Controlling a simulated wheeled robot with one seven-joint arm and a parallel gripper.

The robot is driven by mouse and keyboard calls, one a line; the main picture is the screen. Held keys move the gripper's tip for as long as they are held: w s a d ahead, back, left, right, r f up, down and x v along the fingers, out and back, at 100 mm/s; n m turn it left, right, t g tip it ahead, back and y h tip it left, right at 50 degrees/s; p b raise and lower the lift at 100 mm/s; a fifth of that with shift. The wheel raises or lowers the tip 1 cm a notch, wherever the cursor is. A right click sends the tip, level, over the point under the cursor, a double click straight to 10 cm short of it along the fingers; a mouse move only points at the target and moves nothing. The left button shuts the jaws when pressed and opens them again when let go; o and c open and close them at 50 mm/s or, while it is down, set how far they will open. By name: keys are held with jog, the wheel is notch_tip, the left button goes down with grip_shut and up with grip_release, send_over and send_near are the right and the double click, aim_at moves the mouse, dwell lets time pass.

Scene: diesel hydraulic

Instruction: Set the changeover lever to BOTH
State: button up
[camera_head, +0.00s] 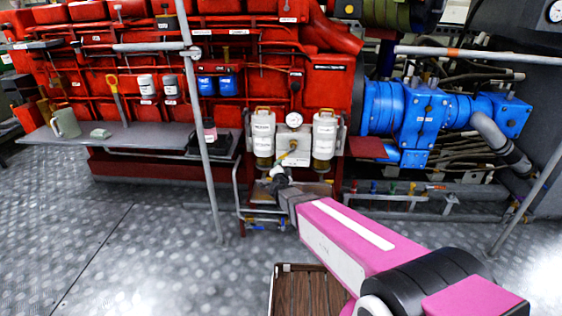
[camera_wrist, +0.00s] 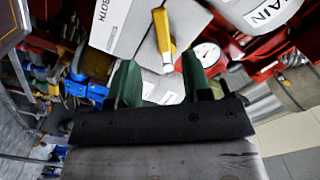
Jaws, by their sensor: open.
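The changeover lever (camera_head: 287,155) is a small yellow handle on the pale plate between two white filter canisters in the head view. In the wrist view the yellow lever (camera_wrist: 162,32) points up the picture, with a silver end at its lower part. The label BOTH (camera_wrist: 101,12) is on the plate to its left, turned sideways. My gripper (camera_wrist: 160,60) is open, its two green fingers on either side of the lever's lower end in the picture. I cannot tell whether they touch it. In the head view my gripper (camera_head: 279,176) is just below the lever, its fingers hard to make out.
The left canister (camera_head: 263,137) and right canister (camera_head: 324,140) flank the lever closely. A round gauge (camera_head: 294,119) is just above it. A grey upright pole (camera_head: 205,140) stands left of my arm. A grey shelf (camera_head: 130,137) runs further left.

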aim_at(283, 158)
jog(key=w, duration=1)
jog(key=shift+w, duration=0.2)
jog(key=shift+c, duration=0.3)
grip_shut()
